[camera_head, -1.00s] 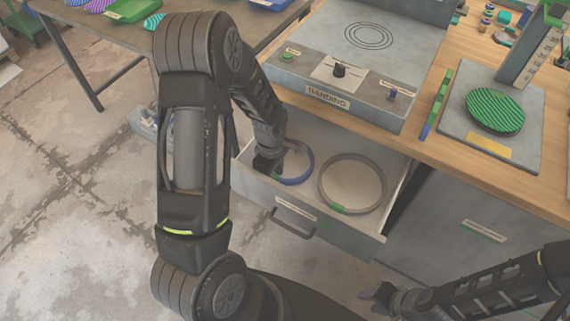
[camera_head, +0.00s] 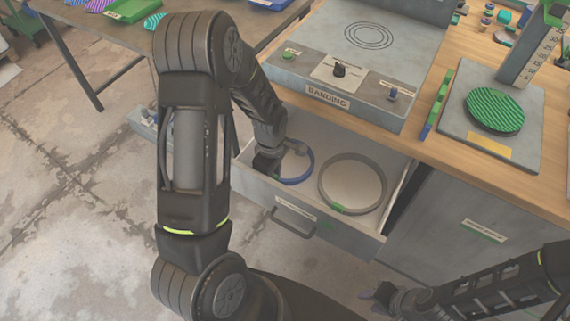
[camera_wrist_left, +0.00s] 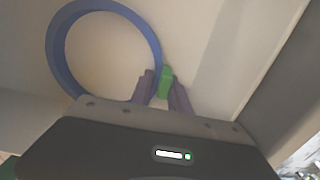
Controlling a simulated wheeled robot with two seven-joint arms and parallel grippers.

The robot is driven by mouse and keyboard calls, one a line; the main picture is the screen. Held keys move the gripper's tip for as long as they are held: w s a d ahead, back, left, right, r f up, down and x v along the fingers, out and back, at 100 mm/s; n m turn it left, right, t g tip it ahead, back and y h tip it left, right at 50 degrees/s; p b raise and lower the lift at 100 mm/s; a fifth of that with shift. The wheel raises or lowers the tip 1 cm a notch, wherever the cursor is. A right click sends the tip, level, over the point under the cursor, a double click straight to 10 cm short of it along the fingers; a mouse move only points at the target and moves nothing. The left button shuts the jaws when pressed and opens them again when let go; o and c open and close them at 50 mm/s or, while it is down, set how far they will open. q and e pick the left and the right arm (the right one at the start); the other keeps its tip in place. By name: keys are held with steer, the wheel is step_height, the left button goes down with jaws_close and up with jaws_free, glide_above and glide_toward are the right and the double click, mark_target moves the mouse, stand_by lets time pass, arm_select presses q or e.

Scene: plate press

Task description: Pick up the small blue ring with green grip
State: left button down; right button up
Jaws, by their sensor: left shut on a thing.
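The small blue ring (camera_head: 308,172) is in the open drawer (camera_head: 350,226), at the drawer's left side. In the left wrist view the blue ring (camera_wrist_left: 52,45) shows beside my fingers, with its green grip (camera_wrist_left: 166,80) between them. My left gripper (camera_wrist_left: 163,92) is shut on the green grip. In the head view my left gripper (camera_head: 266,164) reaches into the drawer and partly hides the ring. My right gripper (camera_head: 381,296) is low at the right, in front of the cabinet and away from the drawer; its jaws are too small to read.
A larger grey ring (camera_head: 381,190) lies to the right in the same drawer. The drawer walls stand close around both rings. The banding machine (camera_head: 375,112) sits on the bench above. A green striped disc (camera_head: 495,110) rests on a plate at the right.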

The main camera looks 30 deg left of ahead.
arm_select(q)
steer(key=shift+r, duration=0.1)
stand_by(0.5)
step_height(320, 180, up, 28)
stand_by(0.4)
stand_by(0.6)
